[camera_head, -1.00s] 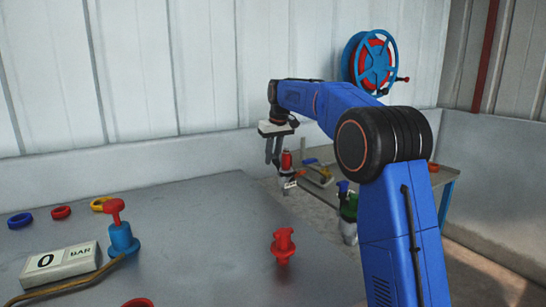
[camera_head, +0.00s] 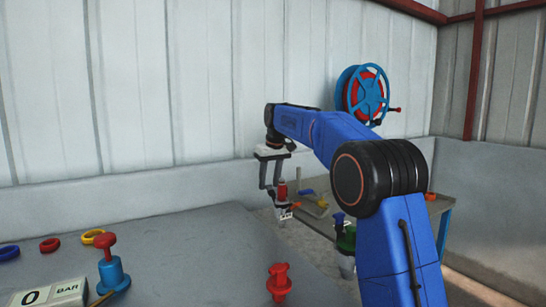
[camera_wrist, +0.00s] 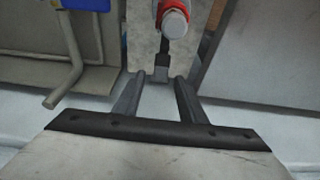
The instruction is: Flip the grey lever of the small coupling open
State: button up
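My gripper (camera_head: 269,187) points down beside a small red-topped fitting (camera_head: 282,189) beyond the table's far right edge. In the wrist view, my gripper (camera_wrist: 158,80) is open, with a gap between its two dark fingers. A round grey end with a red collar, apparently the coupling (camera_wrist: 174,22), shows at the top, ahead of the fingers. A dark grey stub (camera_wrist: 161,72) hangs below it, in line with the gap near the fingertips. I cannot tell whether this stub is the grey lever, or whether it touches a finger.
A grey table (camera_head: 190,250) carries a red-topped blue valve (camera_head: 112,270), a red fitting (camera_head: 279,282), a gauge display (camera_head: 50,294) and coloured rings. A blue-and-red hose reel (camera_head: 364,94) hangs on the wall. A bent grey pipe (camera_wrist: 68,80) is left in the wrist view.

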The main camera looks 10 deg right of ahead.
jog(key=v, duration=1.4)
jog(key=shift+c, duration=0.4)
jog(key=shift+s+r, duration=0.1)
jog(key=shift+s, duration=0.05)
grip_shut()
jog(key=s+d+f+t+y, duration=0.1)
jog(key=s+d+f+t, duration=0.15)
jog(key=s, duration=0.35)
jog(key=t, duration=0.1)
send_near(275, 194)
jog(key=w+f, duration=0.1)
jog(key=w, duration=0.1)
jog(key=w+a+f, duration=0.1)
jog(key=w, duration=0.1)
jog(key=w+a+f, duration=0.1)
jog(key=w+f, duration=0.1)
jog(key=shift+w, duration=0.2)
